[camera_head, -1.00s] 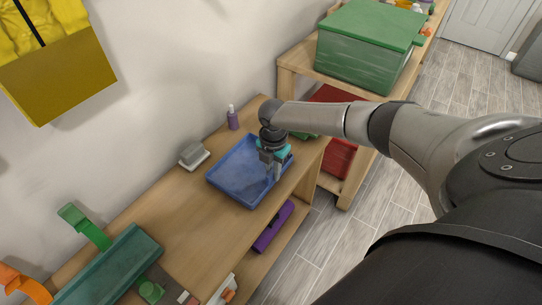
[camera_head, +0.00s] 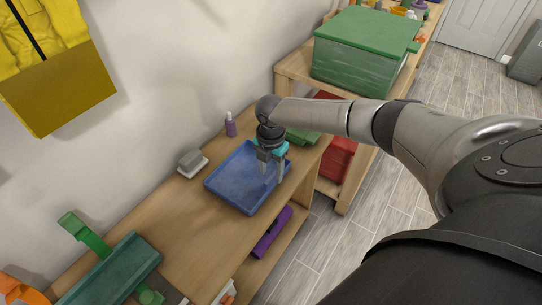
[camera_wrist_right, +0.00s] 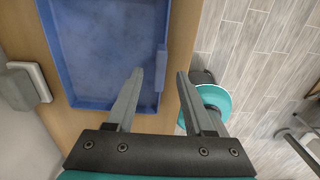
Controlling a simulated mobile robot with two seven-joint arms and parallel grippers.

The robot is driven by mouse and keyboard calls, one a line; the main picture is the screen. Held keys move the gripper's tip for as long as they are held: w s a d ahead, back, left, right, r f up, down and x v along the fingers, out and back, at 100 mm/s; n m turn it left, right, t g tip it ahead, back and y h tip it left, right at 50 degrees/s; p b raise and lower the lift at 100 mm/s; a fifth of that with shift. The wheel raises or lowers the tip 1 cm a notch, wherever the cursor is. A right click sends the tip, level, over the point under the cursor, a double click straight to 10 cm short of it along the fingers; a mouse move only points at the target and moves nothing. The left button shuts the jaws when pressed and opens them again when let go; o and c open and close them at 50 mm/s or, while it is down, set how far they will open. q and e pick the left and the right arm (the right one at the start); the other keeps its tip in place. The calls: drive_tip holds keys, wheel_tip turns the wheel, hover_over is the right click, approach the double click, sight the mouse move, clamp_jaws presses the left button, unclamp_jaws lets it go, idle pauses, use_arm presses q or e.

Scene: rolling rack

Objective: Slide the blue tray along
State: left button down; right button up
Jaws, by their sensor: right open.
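The blue tray (camera_head: 225,192) is shallow and rectangular and lies on the wooden bench top in the head view. My right gripper (camera_head: 273,180) is at the tray's right end, pointing down, with its fingers apart. In the right wrist view, the open gripper (camera_wrist_right: 160,76) has the right side wall of the tray (camera_wrist_right: 105,103) showing between its two fingers. The left finger overlaps the tray's floor and the right finger overlaps the bench edge. I cannot tell whether either finger touches the wall. My left gripper is not in view.
A grey block (camera_head: 192,162) and a purple bottle (camera_head: 230,125) stand behind the tray. Green items (camera_head: 302,136) lie to its right. A purple object (camera_head: 272,232) is on the lower shelf.

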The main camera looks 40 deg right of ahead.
wheel_tip(320, 180, up, 12)
drive_tip(key=p, duration=0.3)
drive_tip(key=s+a+f+m+t+y, duration=0.1)
drive_tip(key=s+a+f+m, duration=0.2)
drive_tip(key=s+a+m, duration=0.5)
drive_tip(key=s+a+f+m+t+y, duration=0.25)
drive_tip(key=s+a, duration=0.35)
drive_tip(key=a, duration=0.6)
drive_tip(key=s+d+r+m+h, duration=0.2)
drive_tip(key=s+d+m+h, duration=0.1)
drive_tip(key=s+d+m, duration=0.55)
wheel_tip(320, 180, down, 24)
drive_tip(key=s+a+g, duration=0.1)
drive_tip(key=s+a, duration=0.1)
drive_tip(key=s+d+f+g+b, duration=0.1)
drive_tip(key=s+d+f, duration=0.1)
drive_tip(key=s+f, duration=1)
drive_tip(key=shift+s+d+m, duration=0.25)
drive_tip(key=shift+s+m, duration=0.05)
drive_tip(key=shift+s, duration=0.8)
drive_tip(key=shift+f+g+h, duration=0.1)
drive_tip(key=shift+g+h, duration=0.15)
